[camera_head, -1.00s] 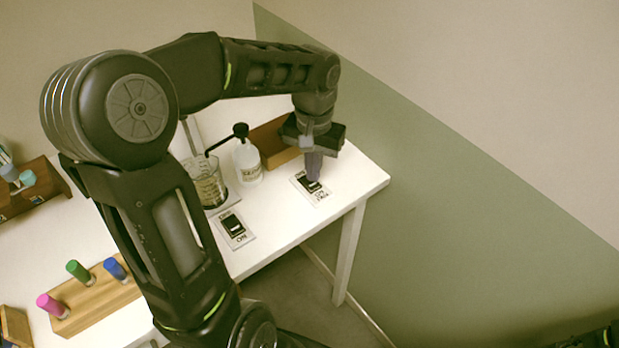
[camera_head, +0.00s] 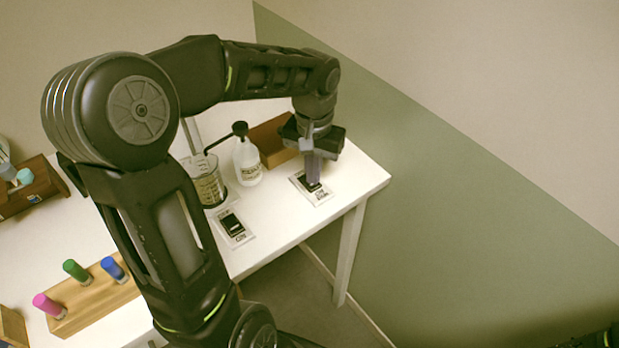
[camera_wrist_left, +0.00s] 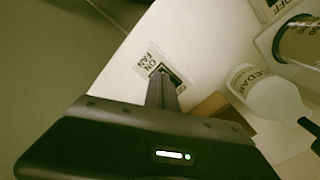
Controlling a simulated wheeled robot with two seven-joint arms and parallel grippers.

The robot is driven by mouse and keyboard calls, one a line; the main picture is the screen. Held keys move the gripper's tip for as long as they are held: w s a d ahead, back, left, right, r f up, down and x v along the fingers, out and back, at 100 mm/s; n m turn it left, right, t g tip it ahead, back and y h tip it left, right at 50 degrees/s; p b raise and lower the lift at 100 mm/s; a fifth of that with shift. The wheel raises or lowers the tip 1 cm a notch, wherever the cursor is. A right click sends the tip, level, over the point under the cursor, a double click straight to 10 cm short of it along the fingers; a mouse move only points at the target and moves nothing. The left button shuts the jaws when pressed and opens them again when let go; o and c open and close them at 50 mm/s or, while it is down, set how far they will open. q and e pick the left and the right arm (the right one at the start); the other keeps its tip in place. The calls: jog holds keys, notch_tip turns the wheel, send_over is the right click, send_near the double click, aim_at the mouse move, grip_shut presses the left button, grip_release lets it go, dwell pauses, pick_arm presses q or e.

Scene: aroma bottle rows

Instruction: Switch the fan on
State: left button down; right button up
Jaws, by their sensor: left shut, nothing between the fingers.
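The fan switch is a black rocker on a pale plate (camera_head: 322,196) near the table's right corner. In the left wrist view its plate (camera_wrist_left: 146,65) reads "ON" and "FAN". My left gripper (camera_head: 314,182) points down over this switch with its fingers shut and empty. In the left wrist view the fingertips (camera_wrist_left: 163,76) overlap the rocker and hide part of it. The fingertips are at or very close to the rocker; I cannot tell whether they press it. The rocker's position is unclear. The fan itself is not identifiable. My right gripper is not in view.
A second switch plate (camera_head: 247,237) lies to the left on the white table (camera_head: 278,222). Behind are a white bottle (camera_head: 247,162), a glass beaker (camera_head: 208,185) and a wooden block (camera_head: 272,138). A wooden rack (camera_head: 75,318) holds coloured-capped bottles at the front left.

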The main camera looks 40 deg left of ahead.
pick_arm(q)
jog(key=shift+f, duration=0.35)
jog(key=shift+r, duration=0.15)
jog(key=shift+r+p, duration=2.5)
jog(key=shift+r, duration=0.9)
